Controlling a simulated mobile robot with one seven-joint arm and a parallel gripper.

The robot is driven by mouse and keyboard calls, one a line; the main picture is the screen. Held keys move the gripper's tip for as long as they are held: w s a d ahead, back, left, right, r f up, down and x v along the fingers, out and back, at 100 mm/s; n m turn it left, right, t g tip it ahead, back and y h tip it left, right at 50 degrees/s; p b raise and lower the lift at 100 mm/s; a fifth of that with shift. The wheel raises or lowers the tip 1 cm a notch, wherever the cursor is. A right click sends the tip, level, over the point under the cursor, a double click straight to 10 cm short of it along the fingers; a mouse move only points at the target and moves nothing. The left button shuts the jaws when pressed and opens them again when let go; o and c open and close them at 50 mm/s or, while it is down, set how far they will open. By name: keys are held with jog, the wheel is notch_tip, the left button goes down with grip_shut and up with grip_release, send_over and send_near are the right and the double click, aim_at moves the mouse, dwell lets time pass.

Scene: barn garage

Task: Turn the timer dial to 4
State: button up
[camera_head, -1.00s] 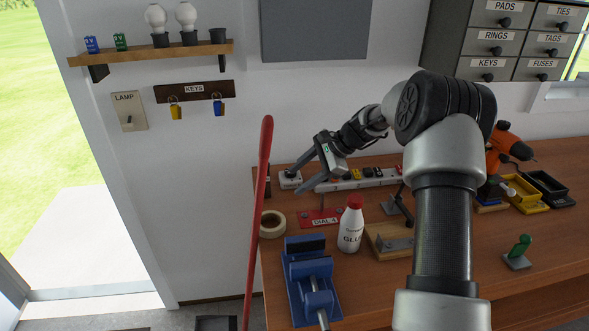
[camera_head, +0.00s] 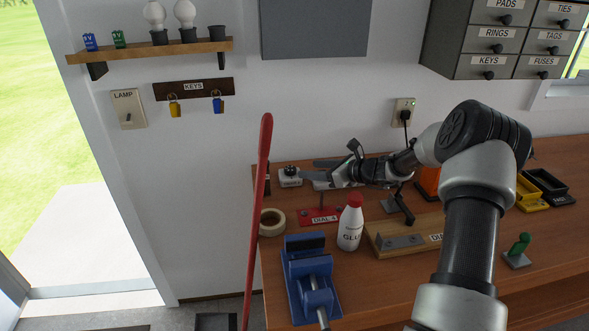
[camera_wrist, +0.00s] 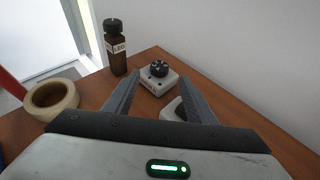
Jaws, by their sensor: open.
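The timer is a small white box (camera_head: 290,180) with a black dial (camera_head: 291,170) on top, at the back left of the workbench. In the wrist view the box (camera_wrist: 150,86) and its black dial (camera_wrist: 158,69) lie just ahead, between and beyond the fingertips. The dial's pointer setting is too small to read. My gripper (camera_head: 308,169) is open and empty, level beside the timer on its right; it also shows in the wrist view (camera_wrist: 160,90). A red card (camera_head: 320,217) reading "DIAL 4" stands in front on the bench.
A brown bottle (camera_wrist: 115,48) stands close left of the timer. A tape roll (camera_head: 272,222), a glue bottle (camera_head: 350,226), a blue vise (camera_head: 308,275) and a red pole (camera_head: 257,210) are nearer the front. A white power strip lies partly under my gripper.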

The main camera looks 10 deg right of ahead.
aim_at(290, 168)
jog(key=x, duration=0.8)
jog(key=shift+w+a+f, duration=0.15)
jog(key=shift+w+a, duration=0.05)
jog(key=shift+w, duration=0.05)
jog(key=c, duration=1)
jog(key=shift+f+m+t+h+b, duration=0.15)
jog(key=shift+m+t+h+b, duration=0.2)
jog(key=shift+b, duration=0.65)
jog(key=shift+c, duration=0.2)
jog(key=shift+m+t+h+b, duration=0.25)
jog(key=shift+m+h+b, duration=0.2)
jog(key=shift+b, duration=0.1)
jog(key=shift+a, duration=0.1)
jog(key=o, duration=1)
jog(key=shift+o, duration=0.2)
